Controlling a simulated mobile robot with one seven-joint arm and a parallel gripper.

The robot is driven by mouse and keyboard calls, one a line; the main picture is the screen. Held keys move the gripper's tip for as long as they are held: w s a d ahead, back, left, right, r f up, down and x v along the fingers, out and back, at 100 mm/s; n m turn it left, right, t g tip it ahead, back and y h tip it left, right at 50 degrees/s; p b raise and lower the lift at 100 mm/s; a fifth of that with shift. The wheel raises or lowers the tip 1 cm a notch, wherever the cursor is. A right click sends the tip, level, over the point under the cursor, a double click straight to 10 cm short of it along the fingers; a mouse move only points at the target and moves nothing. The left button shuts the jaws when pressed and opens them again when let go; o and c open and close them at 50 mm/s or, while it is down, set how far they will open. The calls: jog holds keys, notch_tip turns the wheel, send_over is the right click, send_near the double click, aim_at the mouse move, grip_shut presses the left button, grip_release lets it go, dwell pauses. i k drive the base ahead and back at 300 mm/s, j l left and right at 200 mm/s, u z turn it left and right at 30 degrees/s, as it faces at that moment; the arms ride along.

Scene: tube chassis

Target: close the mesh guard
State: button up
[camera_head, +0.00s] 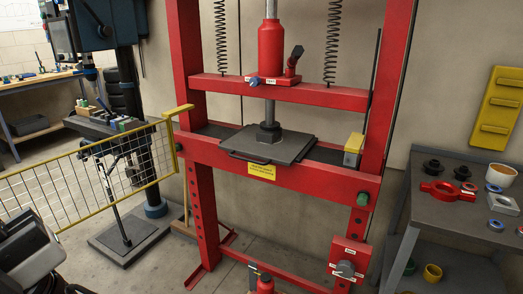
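The mesh guard (97,171) is a yellow frame with a wire grid. It stands swung open to the left of the red press (188,100), its right edge by the press's left upright. Its left part runs down to the lower left of the view. My gripper (22,232) shows dark at the lower left, in front of the guard's left part. I cannot tell whether it touches the guard or whether its fingers are open. The press front is uncovered, with a dark plate (290,150) under the ram.
A grey side table (450,215) with a red part (447,191) and cups stands at the right. A dark drill press (125,80) stands behind the guard, and a workbench (25,85) is at the far left. Floor before the press is partly clear.

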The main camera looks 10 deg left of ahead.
aim_at(32, 167)
jog(key=u, duration=0.9)
jog(key=i+j+u, duration=0.1)
jog(key=i+u, duration=0.35)
jog(key=i+l+u, duration=0.1)
jog(key=i+u, duration=0.35)
jog(key=i+j+u, duration=0.1)
jog(key=u, duration=0.3)
jog(key=i+u, duration=0.5)
jog(key=u, duration=0.25)
jog(key=i+j+u, duration=0.2)
jog(key=i, duration=1.05)
jog(key=i+z, duration=0.4)
jog(key=i+j+z, duration=0.1)
jog(key=i+z, duration=0.3)
jog(key=i, duration=0.2)
jog(key=z, duration=2.75)
jog(key=j, duration=0.1)
